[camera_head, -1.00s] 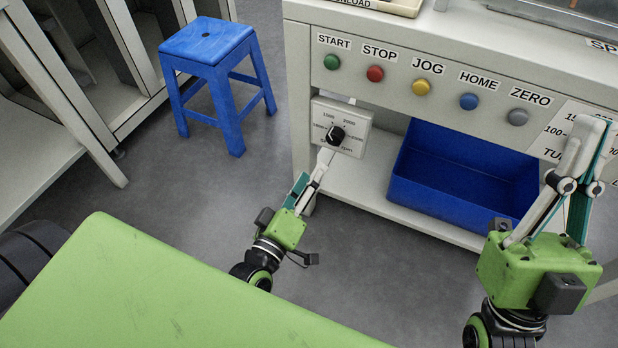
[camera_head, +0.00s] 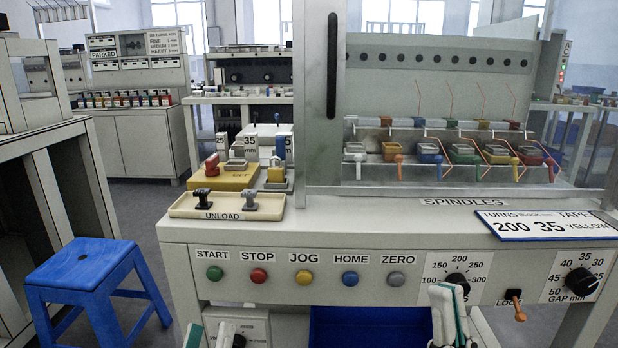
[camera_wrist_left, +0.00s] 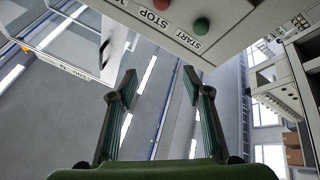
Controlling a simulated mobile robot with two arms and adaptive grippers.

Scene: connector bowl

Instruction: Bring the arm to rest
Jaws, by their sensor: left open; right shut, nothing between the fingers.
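My right gripper (camera_head: 448,312) is shut and empty, pointing up at the lower right in front of the machine's front. Both arms are mostly below the head view.
The machine front has START, STOP, JOG, HOME and ZERO buttons (camera_head: 304,277), dials (camera_head: 581,281) and an orange-tipped lever (camera_head: 518,308). An unload tray (camera_head: 227,206) sits above. A blue bin (camera_head: 370,328) is below. A blue stool (camera_head: 85,268) stands left.

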